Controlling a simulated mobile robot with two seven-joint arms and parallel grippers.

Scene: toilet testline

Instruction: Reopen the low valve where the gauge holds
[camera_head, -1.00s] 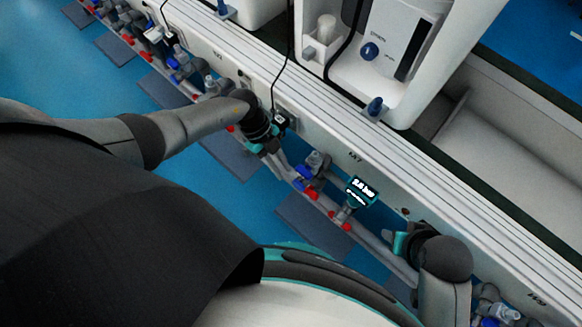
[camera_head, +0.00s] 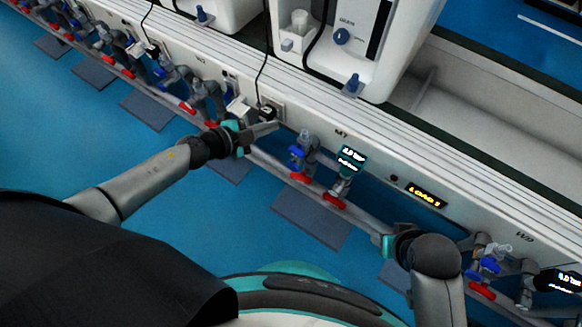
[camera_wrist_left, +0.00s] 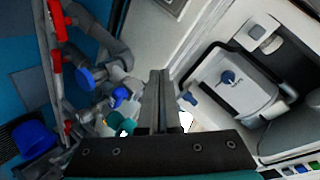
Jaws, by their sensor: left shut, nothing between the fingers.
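A gauge (camera_head: 350,160) with a lit screen stands on the pipe below the label M7; its digits are too small to read surely. Beside it are a blue-handled valve (camera_head: 296,156) and low red-handled valves (camera_head: 300,178) and (camera_head: 334,201). My left gripper (camera_head: 277,126) is shut and empty, left of these valves, near the bench's front panel. Its closed fingers also show in the left wrist view (camera_wrist_left: 159,75). Red handles (camera_wrist_left: 54,77) and a blue handle (camera_wrist_left: 86,78) are left of them there. My right gripper (camera_head: 388,245) is near the pipe, its fingertips hidden.
The white bench front (camera_head: 225,65) runs diagonally, with a toilet unit (camera_head: 350,40) above. A lit yellow sign (camera_head: 425,196) is on the panel. Another gauge (camera_head: 558,281) is at far right. More valves line the pipe at upper left. Blue floor with dark mats (camera_head: 312,220) lies in front.

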